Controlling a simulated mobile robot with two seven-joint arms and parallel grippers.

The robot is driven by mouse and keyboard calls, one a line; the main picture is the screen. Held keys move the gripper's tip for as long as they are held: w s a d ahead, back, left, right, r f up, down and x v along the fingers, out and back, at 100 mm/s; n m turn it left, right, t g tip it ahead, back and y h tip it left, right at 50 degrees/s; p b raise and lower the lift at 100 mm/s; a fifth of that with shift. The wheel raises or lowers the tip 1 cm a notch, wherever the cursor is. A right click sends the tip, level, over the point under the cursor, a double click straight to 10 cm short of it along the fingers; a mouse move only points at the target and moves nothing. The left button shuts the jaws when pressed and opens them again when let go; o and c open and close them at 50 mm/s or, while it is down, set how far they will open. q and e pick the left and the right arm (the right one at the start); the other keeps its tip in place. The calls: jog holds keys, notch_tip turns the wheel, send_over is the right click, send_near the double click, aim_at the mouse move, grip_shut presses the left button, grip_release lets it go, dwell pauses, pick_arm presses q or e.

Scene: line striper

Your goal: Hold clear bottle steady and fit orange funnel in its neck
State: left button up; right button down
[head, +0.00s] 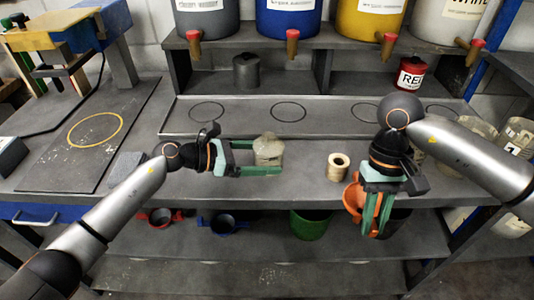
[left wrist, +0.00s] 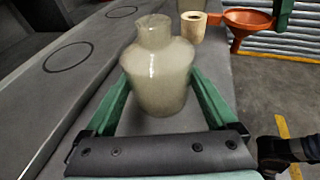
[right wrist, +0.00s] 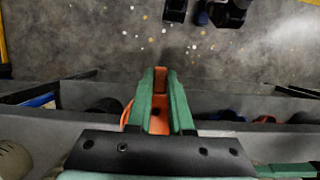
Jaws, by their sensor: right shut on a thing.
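The clear bottle (head: 268,150), greyish and cloudy, stands upright near the bench's front edge. My left gripper (head: 266,160) is open around it, one finger on each side. In the left wrist view the bottle (left wrist: 160,75) stands between the fingers, its neck free and open. The orange funnel (head: 352,198) is held by my right gripper (head: 376,228), in front of the bench edge and right of the bottle. It shows wide mouth up in the left wrist view (left wrist: 247,18). In the right wrist view the fingers are shut on its orange part (right wrist: 159,122).
A cream ring-shaped roll (head: 339,167) stands on the bench between the bottle and the funnel. A red can (head: 410,76) and a grey pot (head: 246,72) stand behind. A green bucket (head: 310,224) and other funnels sit on the lower shelf. The bench behind the bottle is clear.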

pick_arm(q)
jog(key=c, duration=0.5)
pick_arm(e)
jog(key=shift+w+d+r, duration=0.1)
jog(key=shift+w+r, duration=0.05)
jog(key=shift+r, duration=0.25)
jog(key=w+r+m+y, duration=0.25)
jog(key=r+m, duration=0.25)
jog(key=r, duration=0.4)
jog(key=w+a+r+m+t, duration=0.2)
jog(key=w+a+r+m, duration=0.2)
jog(key=w+a+m, duration=0.5)
jog(key=w+a+r+m+t, duration=0.3)
jog(key=w+a+r+m, duration=0.2)
jog(key=w+a+m, duration=0.5)
jog(key=a+m, duration=0.1)
jog(key=a, duration=0.4)
jog(key=shift+r+m+t, duration=0.3)
